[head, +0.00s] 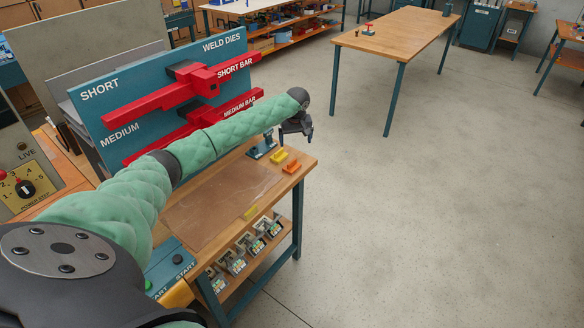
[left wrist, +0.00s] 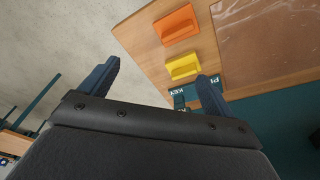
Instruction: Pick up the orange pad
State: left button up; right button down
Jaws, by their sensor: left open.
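The orange pad (head: 292,167) lies near the right edge of the wooden workbench in the head view. It also shows at the top of the left wrist view (left wrist: 176,24), beside the yellow pad (left wrist: 182,66). The yellow pad lies next to it in the head view (head: 279,156). My left gripper (head: 303,127) hangs above the bench's far right corner, pointing down. In the left wrist view its two fingers (left wrist: 162,82) are spread apart with nothing between them. The gripper is apart from both pads. My right gripper is in neither view.
A blue panel (head: 125,75) with red bars stands at the back of the bench. A blue fixture (head: 262,146) stands by the yellow pad. A clear sheet (head: 215,205) covers the middle. Another table (head: 405,32) stands farther off, with open floor between.

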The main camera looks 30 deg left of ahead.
aim_at(292, 162)
pick_arm(q)
jog(key=n, duration=0.1)
jog(key=s+f+n, duration=0.1)
jog(key=f+n+g, duration=0.1)
jog(key=n, duration=0.1)
jog(key=shift+s+a+h, duration=0.2)
jog(key=shift+s+h, duration=0.1)
jog(key=shift+h, duration=0.1)
jog(key=shift+s+d+f+n, duration=0.15)
jog(key=shift+s+n, duration=0.1)
jog(key=shift+n, duration=0.65)
jog(key=shift+s+n+g, duration=0.15)
jog(key=shift+n+g, duration=0.15)
jog(key=shift+n, duration=0.9)
jog(key=shift+f+p, duration=0.55)
jog(key=shift+f, duration=0.75)
notch_tip(292, 162, down, 4)
jog(key=p, duration=0.2)
jog(key=shift+p, duration=0.3)
jog(key=shift+f, duration=0.65)
jog(key=c, duration=1.1)
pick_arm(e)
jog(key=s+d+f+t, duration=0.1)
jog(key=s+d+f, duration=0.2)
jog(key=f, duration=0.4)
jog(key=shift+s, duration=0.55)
